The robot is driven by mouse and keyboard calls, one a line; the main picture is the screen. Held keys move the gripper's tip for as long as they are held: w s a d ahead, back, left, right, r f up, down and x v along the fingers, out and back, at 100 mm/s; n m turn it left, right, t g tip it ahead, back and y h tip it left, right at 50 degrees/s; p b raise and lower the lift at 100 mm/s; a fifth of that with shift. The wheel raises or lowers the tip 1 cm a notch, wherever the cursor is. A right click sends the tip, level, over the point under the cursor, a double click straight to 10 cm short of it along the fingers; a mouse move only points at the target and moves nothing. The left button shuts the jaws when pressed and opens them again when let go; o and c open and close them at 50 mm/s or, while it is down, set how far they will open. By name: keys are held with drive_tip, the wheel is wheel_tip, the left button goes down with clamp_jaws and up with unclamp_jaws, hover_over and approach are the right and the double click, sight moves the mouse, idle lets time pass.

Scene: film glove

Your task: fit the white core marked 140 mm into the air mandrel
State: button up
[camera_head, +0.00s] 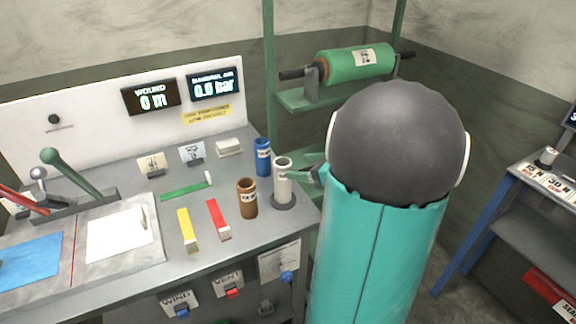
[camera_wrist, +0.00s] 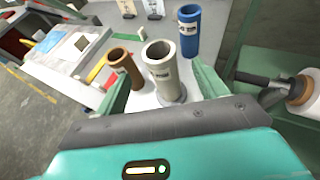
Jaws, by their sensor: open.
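The white core (camera_head: 283,185) stands upright on a dark round base (camera_head: 284,203) at the bench's right edge. In the wrist view the white core (camera_wrist: 163,78) has a small label too blurred to read. My gripper (camera_head: 310,172) is beside the core's upper part, partly hidden by my arm. In the wrist view the green fingers of my gripper (camera_wrist: 161,88) are apart, one on each side of the core; contact cannot be told. A dark shaft (camera_head: 292,74) carries a green film roll (camera_head: 355,62) on a rack; I cannot tell if this is the air mandrel.
A brown core (camera_head: 247,200) and a blue core (camera_head: 263,158) stand close to the white one. Red (camera_head: 218,220), yellow (camera_head: 187,231) and green (camera_head: 185,190) strips lie on the bench. The air display (camera_head: 213,87) reads 0.0 bar. A green post (camera_head: 269,80) rises behind.

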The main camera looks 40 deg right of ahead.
drive_tip(key=v, duration=0.4)
drive_tip(key=shift+s, duration=0.15)
idle(0.4)
